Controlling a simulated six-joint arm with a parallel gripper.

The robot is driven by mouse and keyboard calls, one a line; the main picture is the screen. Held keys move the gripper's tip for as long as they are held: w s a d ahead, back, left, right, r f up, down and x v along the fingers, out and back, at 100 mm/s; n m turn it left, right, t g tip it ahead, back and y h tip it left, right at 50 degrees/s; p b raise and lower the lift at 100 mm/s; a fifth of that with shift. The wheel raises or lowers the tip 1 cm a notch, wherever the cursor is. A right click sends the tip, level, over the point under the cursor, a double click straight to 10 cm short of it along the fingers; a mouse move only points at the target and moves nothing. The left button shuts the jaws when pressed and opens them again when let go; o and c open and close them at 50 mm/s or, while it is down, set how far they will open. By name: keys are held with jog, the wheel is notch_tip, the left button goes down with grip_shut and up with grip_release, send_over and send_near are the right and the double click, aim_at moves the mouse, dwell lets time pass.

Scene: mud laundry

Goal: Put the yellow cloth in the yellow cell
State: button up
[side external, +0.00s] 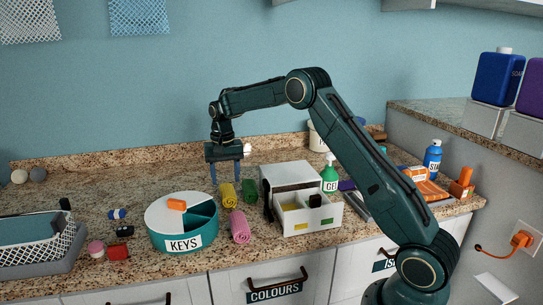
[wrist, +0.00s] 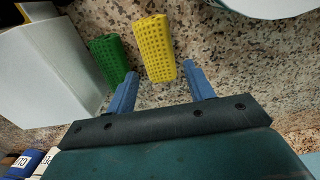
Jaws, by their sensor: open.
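The rolled yellow cloth (side external: 229,196) lies on the granite counter, between the round KEYS tub and the white box. In the wrist view the yellow cloth (wrist: 154,48) lies beyond and roughly between my fingertips. My gripper (side external: 226,178) points down above and slightly behind the cloth, open and empty; its blue fingers (wrist: 158,80) are apart in the wrist view. The white box (side external: 276,222) has open cells in front. A yellow label (side external: 299,227) marks the front of its left cell and a green label (side external: 328,220) the right. A black block (side external: 315,200) is at the right cell.
A rolled green cloth (side external: 249,192) lies close right of the yellow one. A pink roll (side external: 239,227) lies in front. The KEYS tub (side external: 160,233) stands left, a green bottle (side external: 329,177) behind the box.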

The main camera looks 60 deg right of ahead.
aim_at(227, 187)
jog(key=shift+d+f, duration=0.1)
jog(key=shift+f, duration=2.55)
jog(key=c, duration=0.8)
jog(key=shift+r, duration=0.1)
jog(key=shift+c, duration=0.2)
notch_tip(227, 187, up, 20)
